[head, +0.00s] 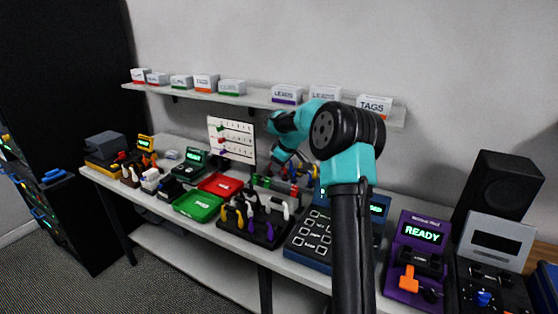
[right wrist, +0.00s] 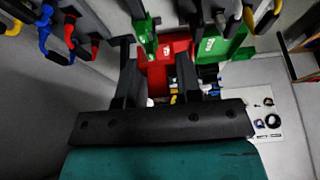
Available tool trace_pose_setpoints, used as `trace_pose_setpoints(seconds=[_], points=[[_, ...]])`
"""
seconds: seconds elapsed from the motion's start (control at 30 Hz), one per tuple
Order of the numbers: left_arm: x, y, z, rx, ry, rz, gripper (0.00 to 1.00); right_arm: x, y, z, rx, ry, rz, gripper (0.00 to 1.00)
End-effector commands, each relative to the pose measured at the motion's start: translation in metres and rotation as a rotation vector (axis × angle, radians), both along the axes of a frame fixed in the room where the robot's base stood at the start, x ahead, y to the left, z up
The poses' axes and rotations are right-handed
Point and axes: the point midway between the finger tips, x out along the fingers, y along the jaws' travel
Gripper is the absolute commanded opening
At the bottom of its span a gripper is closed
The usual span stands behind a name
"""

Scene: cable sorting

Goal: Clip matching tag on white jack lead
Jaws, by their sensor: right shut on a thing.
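My right gripper (right wrist: 157,70) points down over the table, its two fingers a little apart. A narrow green piece (right wrist: 145,38) shows at the fingertips and looks like a green tag held between them, though dark shading blurs the grip. In the head view my right arm reaches over the middle of the table and hides its own fingertips. A white lead (head: 286,210) stands in the black lead rack (head: 250,236), among yellow and purple ones. A grey rack (head: 262,190) with green and red tags stands behind it. My left gripper is not in view.
A green tray (head: 198,206) and a red tray (head: 220,185) lie left of the lead rack. A blue keypad device (head: 308,240) and a purple tester (head: 415,255) reading READY stand to the right. A wall shelf (head: 255,99) carries several boxes.

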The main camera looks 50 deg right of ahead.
Motion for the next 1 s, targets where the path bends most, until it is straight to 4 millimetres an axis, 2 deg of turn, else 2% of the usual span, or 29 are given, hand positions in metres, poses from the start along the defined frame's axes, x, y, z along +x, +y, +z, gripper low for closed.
trace_pose_setpoints(seconds=[0.2,0.4,1.0], points=[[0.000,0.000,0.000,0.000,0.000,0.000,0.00,-0.027,0.031,-0.015,0.001,0.002,-0.004,0.10],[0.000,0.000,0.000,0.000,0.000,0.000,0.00,-0.042,0.046,-0.024,0.002,0.000,-0.007,0.10],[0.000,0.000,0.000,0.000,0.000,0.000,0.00,-0.043,0.048,-0.030,0.002,0.001,-0.008,0.10]])
